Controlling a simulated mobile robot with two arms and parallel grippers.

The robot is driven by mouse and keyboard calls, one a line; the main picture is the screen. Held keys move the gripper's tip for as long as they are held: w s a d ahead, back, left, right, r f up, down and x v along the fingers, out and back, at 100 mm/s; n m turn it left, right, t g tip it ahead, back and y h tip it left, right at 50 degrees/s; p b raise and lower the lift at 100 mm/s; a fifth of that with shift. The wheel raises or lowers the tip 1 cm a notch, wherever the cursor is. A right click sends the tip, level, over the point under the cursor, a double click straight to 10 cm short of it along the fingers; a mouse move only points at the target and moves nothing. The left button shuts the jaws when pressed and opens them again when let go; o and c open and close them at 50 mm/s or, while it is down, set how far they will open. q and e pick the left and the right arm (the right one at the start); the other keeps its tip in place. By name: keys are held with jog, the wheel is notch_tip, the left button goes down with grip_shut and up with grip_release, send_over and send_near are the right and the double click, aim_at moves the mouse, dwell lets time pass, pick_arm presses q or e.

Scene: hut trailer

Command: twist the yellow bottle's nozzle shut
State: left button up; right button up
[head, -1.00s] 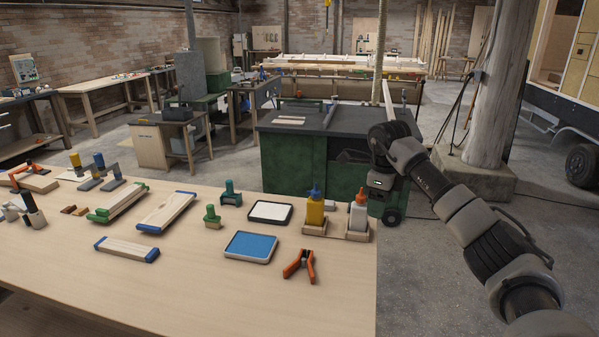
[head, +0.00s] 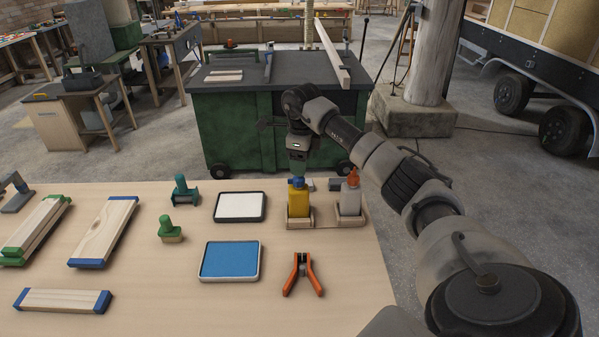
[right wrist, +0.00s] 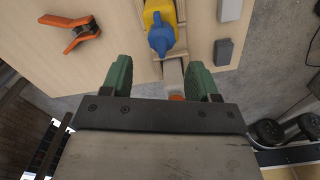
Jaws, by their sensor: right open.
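The yellow bottle (head: 299,203) stands upright in a wooden holder (head: 299,223) near the table's back right. Its blue nozzle (head: 298,182) is partly covered by my right gripper in the head view. My right gripper (head: 298,172) is just above the bottle, pointing down. In the right wrist view, its green fingers (right wrist: 159,68) are apart and empty. The blue nozzle (right wrist: 161,40) shows just beyond the fingertips, with the yellow bottle (right wrist: 159,13) behind it. I see no contact. My left gripper is out of view.
A white bottle (head: 350,198) with an orange tip stands close on the right in its own holder. An orange-handled tool (head: 302,275) and a blue-topped tray (head: 230,260) lie in front. Bare table lies at the front right.

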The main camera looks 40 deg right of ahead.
aim_at(300, 178)
jog(key=f, duration=0.3)
jog(key=f+p, duration=0.1)
jog(key=f, duration=0.1)
jog(key=shift+w, duration=0.3)
jog(key=shift+f, duration=0.15)
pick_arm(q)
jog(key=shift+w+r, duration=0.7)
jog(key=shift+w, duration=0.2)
pick_arm(e)
jog(key=c, duration=0.9)
